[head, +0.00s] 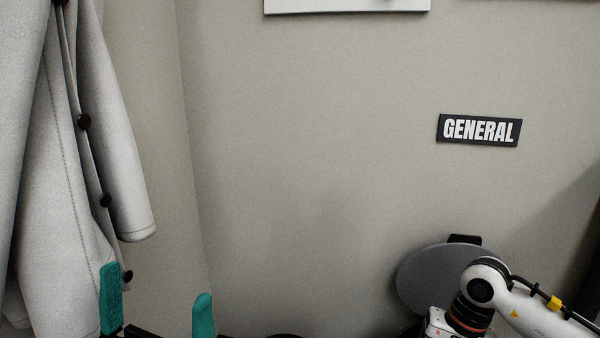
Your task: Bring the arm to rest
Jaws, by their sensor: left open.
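My left gripper (156,308) is at the bottom left, with its two teal fingertips pointing up and standing well apart. It is open, and nothing shows between the fingers. The rest of my left arm is mostly below the picture edge. My right arm (505,300) comes in from the lower right as a white link with a black cable, bending down at an orange-ringed joint. Its gripper is below the frame and does not show.
A white coat (120,130) with dark buttons hangs at the left, behind the left fingertips. A black GENERAL sign (478,131) is on the bare grey wall. Below it, a round grey lid-like disc (430,275) is partly hidden by my right arm.

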